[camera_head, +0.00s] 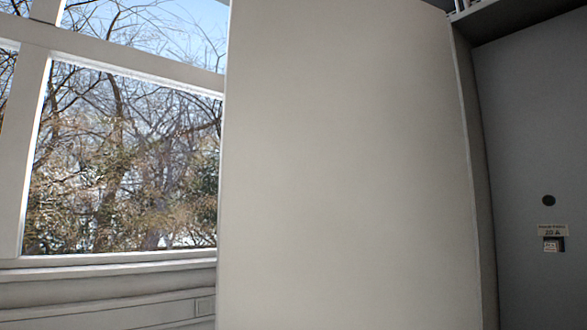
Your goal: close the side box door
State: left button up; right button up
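A large flat beige panel (345,170) stands upright and fills the middle of the head view. It looks like the side box door standing open, but I cannot be certain. A narrow darker strip (474,170) runs down its right side. To the right is a grey upright surface (525,110) with a dark round hole (548,200) and a small label reading 20 A (553,230). The panel's lower end is cut off by the frame, and no handle shows. Neither of my grippers is in view.
A white-framed window (125,165) with bare trees outside is at the left, with a sill (105,262) and a pale wall panel (105,312) below. A grey ledge (515,14) crosses the top right corner. The floor is not visible.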

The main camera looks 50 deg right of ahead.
aim_at(345, 199)
jog(key=i+j+z, duration=0.15)
jog(key=i+z, duration=0.3)
jog(key=i+j+z, duration=0.4)
jog(key=i, duration=0.15)
jog(key=i+z, duration=0.15)
jog(key=z, duration=0.3)
jog(key=i+z, duration=0.15)
jog(key=z, duration=0.35)
jog(key=i+j+z, duration=0.15)
jog(key=z, duration=0.3)
jog(key=i+j+z, duration=0.1)
jog(key=z, duration=0.4)
jog(key=i+j+z, duration=0.1)
jog(key=j+z, duration=0.15)
jog(key=z, duration=0.2)
jog(key=j+z, duration=0.25)
jog(key=z, duration=0.25)
jog(key=i+j+z, duration=0.1)
jog(key=j+z, duration=0.5)
jog(key=i+j, duration=0.05)
jog(key=j, duration=0.05)
